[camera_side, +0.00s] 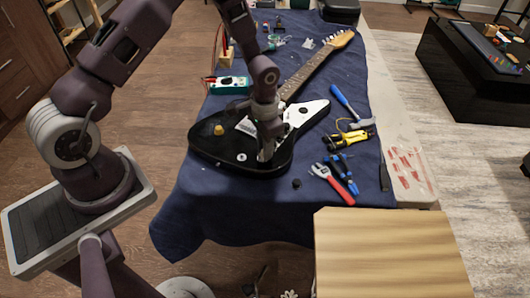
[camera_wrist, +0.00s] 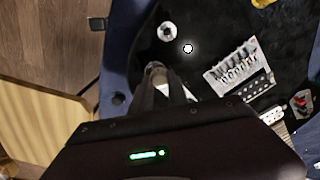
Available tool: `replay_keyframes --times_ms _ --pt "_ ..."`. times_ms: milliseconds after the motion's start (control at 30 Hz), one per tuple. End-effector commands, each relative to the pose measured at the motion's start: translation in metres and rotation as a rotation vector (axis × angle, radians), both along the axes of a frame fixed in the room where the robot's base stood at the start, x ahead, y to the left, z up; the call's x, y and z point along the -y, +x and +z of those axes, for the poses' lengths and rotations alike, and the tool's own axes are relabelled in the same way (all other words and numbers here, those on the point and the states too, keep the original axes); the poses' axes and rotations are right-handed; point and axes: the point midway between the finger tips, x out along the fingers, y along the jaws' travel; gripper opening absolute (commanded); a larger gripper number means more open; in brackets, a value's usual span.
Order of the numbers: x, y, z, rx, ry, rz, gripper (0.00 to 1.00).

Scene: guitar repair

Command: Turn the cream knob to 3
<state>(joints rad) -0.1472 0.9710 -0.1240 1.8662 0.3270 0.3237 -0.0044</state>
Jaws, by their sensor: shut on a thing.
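The black electric guitar (camera_side: 245,172) lies on a blue cloth; its body also fills the upper right of the wrist view (camera_wrist: 215,20). My gripper (camera_side: 266,156) points down at the near edge of the body. In the wrist view my gripper (camera_wrist: 155,74) is shut on a small pale knob (camera_wrist: 154,66), which I take for the cream knob. The fingers hide most of it, and I cannot read a number or pointer. A whitish knob (camera_side: 241,157) and a yellow knob (camera_side: 219,130) stand apart to its left in the side view.
A small black piece (camera_side: 296,183) lies on the cloth (camera_side: 215,215). The cloth's near left is clear.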

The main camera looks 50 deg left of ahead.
Motion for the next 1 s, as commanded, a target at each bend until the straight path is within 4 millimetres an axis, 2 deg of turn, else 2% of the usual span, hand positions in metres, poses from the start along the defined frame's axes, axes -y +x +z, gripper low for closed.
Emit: replay_keyframes --times_ms 67,100,167,400,467,600,700,1000 --pt "-0.0001 -0.0004 -0.0001 -0.001 0.0 0.003 0.0" --pt "-0.0001 -0.0004 -0.0001 -0.001 0.0 0.004 0.22" --pt "-0.0001 -0.0004 -0.0001 -0.001 0.0 0.005 0.32" --pt "0.0 -0.0003 0.0 -0.001 0.0 0.008 0.32" --pt "0.0002 -0.0005 0.0 -0.001 0.0 0.058 0.32" --pt "0.0003 -0.0006 0.0002 0.001 0.002 0.534 0.32" --pt "0.0004 -0.0006 0.0 -0.001 0.001 0.753 0.32" --pt "0.0 -0.0001 0.0 0.0 0.0 0.783 0.32"
